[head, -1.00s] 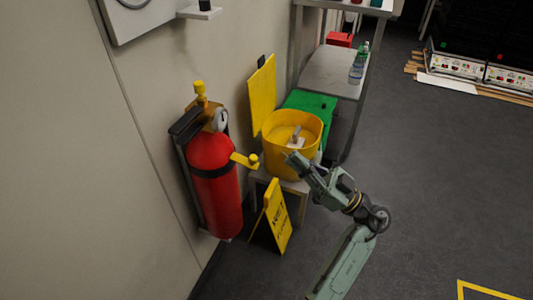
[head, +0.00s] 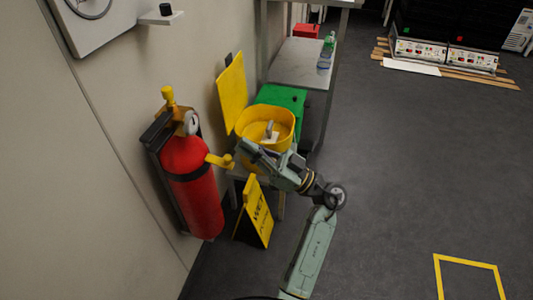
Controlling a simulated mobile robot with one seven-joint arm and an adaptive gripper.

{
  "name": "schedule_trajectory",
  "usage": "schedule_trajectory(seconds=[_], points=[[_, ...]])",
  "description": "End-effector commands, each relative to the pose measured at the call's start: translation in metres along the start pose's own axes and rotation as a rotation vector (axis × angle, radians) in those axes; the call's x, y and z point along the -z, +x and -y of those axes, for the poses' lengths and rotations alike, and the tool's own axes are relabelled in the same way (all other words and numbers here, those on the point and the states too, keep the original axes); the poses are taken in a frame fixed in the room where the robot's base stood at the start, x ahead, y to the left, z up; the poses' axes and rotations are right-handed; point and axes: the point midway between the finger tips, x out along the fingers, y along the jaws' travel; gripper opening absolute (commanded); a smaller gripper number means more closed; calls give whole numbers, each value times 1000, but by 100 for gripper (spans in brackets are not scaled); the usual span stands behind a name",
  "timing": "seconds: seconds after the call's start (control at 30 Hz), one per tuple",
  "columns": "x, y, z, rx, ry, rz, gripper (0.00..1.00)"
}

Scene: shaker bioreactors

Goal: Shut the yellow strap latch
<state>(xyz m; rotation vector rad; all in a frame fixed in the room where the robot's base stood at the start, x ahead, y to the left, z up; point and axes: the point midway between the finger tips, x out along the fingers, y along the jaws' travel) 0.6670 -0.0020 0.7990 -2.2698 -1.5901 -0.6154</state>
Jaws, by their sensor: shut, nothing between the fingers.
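The yellow strap latch (head: 219,160) sticks out to the right from the black strap (head: 190,173) around the red fire extinguisher (head: 195,200). The latch stands away from the cylinder, swung open. The extinguisher hangs upright in a dark bracket on the wall. My gripper (head: 241,147) is shut and empty, just right of the latch's knobbed end and slightly above it in the picture. I cannot tell whether they touch. My gripper covers the lower front of the yellow bucket.
The yellow bucket (head: 248,121) stands behind my gripper, with a yellow panel (head: 231,92) and a green box (head: 283,97) beyond. A yellow wet-floor sign (head: 258,213) stands below the latch. A grey table (head: 300,65) is farther back.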

Motion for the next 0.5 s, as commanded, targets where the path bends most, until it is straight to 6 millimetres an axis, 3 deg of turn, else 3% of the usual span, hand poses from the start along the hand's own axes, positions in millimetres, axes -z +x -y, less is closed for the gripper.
schedule_trajectory(seconds=[0.1, 0.3, 0.5], points=[[-1, 22, 1, 3, 2, 0, 0], [-30, 9, 0, 0, 3, 0, 0], [-38, 6, 0, 1, -1, 0, 0]])
